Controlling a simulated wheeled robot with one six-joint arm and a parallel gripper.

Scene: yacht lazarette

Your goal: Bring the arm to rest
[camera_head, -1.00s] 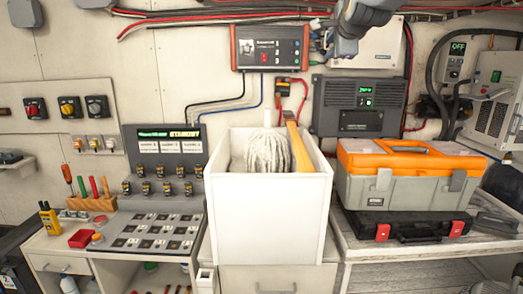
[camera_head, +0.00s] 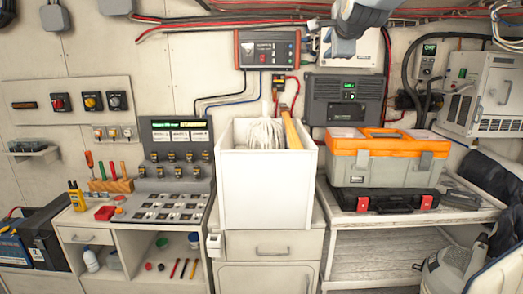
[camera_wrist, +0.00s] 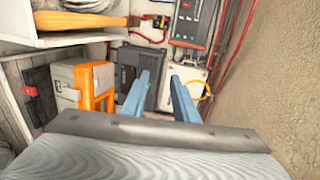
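My arm (camera_head: 360,14) shows at the top of the head view, raised in front of the wall; its gripper end is not clear there. In the wrist view my gripper (camera_wrist: 161,82) shows as two blue fingers, apart and with nothing between them. Beyond the fingers are the dark wall unit (camera_wrist: 137,68) and the white wall box (camera_wrist: 184,88). The fingers look clear of both, though the exact distance is hard to tell.
A white bin (camera_head: 264,190) with a mop head and a wooden handle stands on the middle cabinet. An orange and grey toolbox (camera_head: 385,165) sits on a black case to the right. A control panel (camera_head: 172,200) and batteries (camera_head: 35,245) are at left. A grey vacuum (camera_head: 450,270) stands low at right.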

